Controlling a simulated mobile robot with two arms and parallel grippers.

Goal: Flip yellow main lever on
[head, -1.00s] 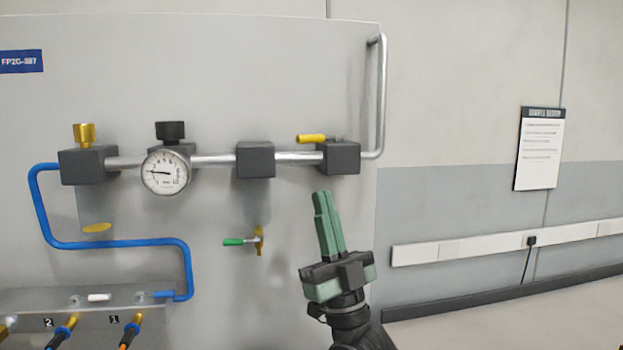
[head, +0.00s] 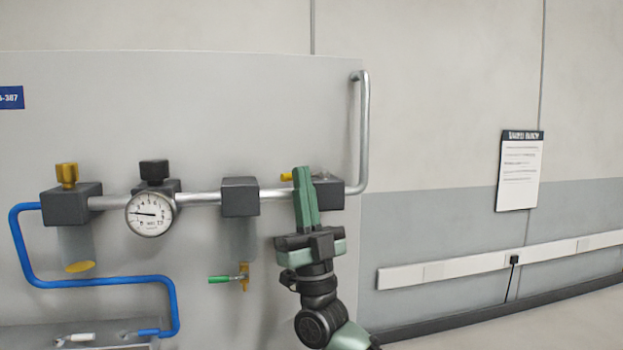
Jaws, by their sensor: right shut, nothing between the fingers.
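The yellow main lever (head: 287,177) is on the rightmost dark valve block (head: 330,193) of the silver pipe. Only its left end shows beside my fingertips; the rest is hidden behind my right gripper. My right gripper (head: 302,170) points up with its green fingers closed together and nothing between them. Its tips overlap the lever and the left part of the block in the picture. I cannot tell whether they touch the lever. My left gripper is not in view.
A pressure gauge (head: 150,214), a black knob (head: 154,170) and a yellow knob (head: 66,175) sit along the pipe to the left. A green-handled valve (head: 220,279) is below. A blue pipe (head: 90,283) runs lower left.

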